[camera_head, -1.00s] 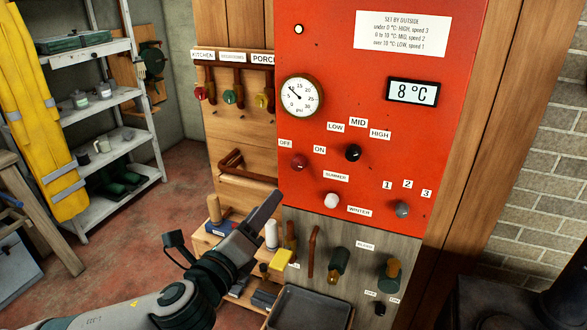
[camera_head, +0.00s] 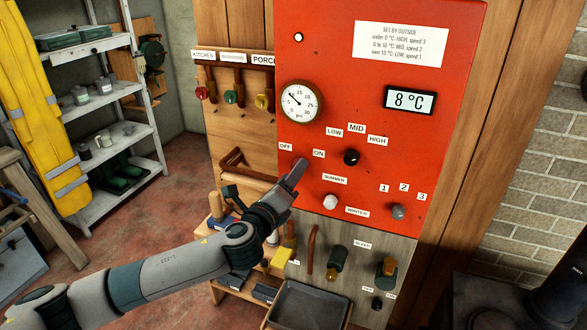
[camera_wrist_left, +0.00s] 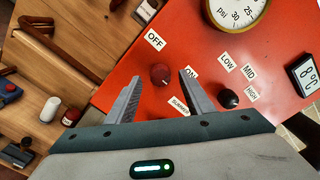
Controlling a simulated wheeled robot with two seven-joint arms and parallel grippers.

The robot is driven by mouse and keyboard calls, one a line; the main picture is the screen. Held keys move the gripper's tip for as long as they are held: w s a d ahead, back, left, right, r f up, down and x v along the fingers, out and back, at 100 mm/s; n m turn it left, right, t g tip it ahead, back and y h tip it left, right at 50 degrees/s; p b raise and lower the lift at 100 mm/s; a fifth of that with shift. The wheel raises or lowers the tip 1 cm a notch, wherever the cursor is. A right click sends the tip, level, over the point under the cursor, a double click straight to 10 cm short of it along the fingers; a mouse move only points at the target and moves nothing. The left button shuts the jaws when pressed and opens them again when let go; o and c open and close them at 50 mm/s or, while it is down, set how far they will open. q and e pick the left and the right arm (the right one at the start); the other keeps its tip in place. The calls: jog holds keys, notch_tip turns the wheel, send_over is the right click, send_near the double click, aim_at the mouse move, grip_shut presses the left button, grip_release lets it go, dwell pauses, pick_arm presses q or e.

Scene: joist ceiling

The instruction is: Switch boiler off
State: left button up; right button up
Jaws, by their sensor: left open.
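The red boiler panel (camera_head: 325,60) stands ahead, with an OFF label (camera_head: 286,146) and an ON label (camera_head: 319,154). In the left wrist view, a dark red knob (camera_wrist_left: 160,74) sits between these labels. I cannot tell which way it points. My left gripper (camera_head: 299,164) is at the panel, in front of this knob, and mostly hides it in the head view. In the left wrist view, the left gripper (camera_wrist_left: 161,76) is open, with one finger on each side of the knob and visible gaps. My right gripper is not in view.
A black knob (camera_head: 352,157) under LOW, MID and HIGH is to the right. A white knob (camera_head: 330,202) and a grey knob (camera_head: 398,211) are lower. A gauge (camera_head: 300,101) is above. Valves and a grey tray (camera_head: 306,306) are below.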

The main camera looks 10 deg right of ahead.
pick_arm(q)
jog(key=shift+w+d, duration=0.45)
jog(key=shift+w, duration=0.15)
jog(key=c, duration=1.1)
jog(key=shift+o, duration=0.2)
jog(key=n, duration=1.8)
jog(key=shift+f+p, duration=0.1)
jog(key=shift+p, duration=0.25)
